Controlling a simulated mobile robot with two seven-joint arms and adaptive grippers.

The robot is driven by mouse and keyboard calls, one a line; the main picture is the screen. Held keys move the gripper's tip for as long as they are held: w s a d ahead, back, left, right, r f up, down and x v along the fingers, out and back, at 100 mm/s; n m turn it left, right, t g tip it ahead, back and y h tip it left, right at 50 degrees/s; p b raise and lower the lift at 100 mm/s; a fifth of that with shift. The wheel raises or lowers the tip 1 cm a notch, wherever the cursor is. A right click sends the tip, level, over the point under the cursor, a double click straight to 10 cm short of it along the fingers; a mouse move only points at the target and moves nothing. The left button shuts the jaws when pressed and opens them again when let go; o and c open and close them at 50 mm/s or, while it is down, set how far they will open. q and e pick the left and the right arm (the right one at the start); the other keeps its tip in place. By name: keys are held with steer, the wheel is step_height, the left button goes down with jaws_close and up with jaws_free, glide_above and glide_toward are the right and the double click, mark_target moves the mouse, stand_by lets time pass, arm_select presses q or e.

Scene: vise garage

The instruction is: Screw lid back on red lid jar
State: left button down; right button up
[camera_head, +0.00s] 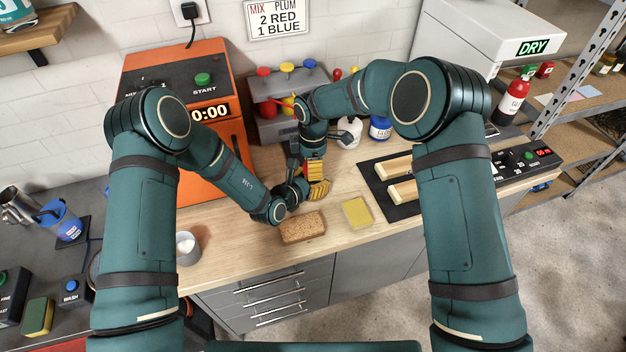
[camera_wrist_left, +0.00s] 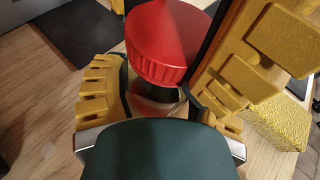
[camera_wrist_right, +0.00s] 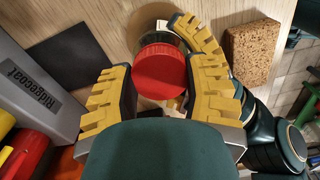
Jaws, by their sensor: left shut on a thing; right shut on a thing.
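The red lid (camera_wrist_left: 168,42) sits over the mouth of the jar (camera_wrist_left: 155,105); I cannot tell whether it is seated or threaded. My left gripper (camera_wrist_left: 158,98) is shut on the clear jar below the lid. My right gripper (camera_wrist_right: 160,78) is shut on the red lid, which also shows between its yellow pads in the right wrist view (camera_wrist_right: 161,68). In the head view, the right gripper (camera_head: 315,169) is just above the left gripper (camera_head: 318,188) over the wooden counter.
A brown sponge (camera_head: 302,227) and a yellow sponge (camera_head: 357,212) lie near the counter's front edge. A white cup (camera_head: 187,253) stands at left. An orange machine (camera_head: 175,75) and a grey dispenser (camera_head: 285,125) stand behind. A black mat with rollers (camera_head: 400,208) lies right.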

steer(key=shift+m, duration=0.6)
steer(key=o, duration=1.3)
steer(key=shift+c, duration=0.2)
steer(key=shift+r, duration=2.25)
steer(key=shift+o, duration=0.2)
steer(key=shift+r+n, duration=1.6)
steer(key=shift+r, duration=0.15)
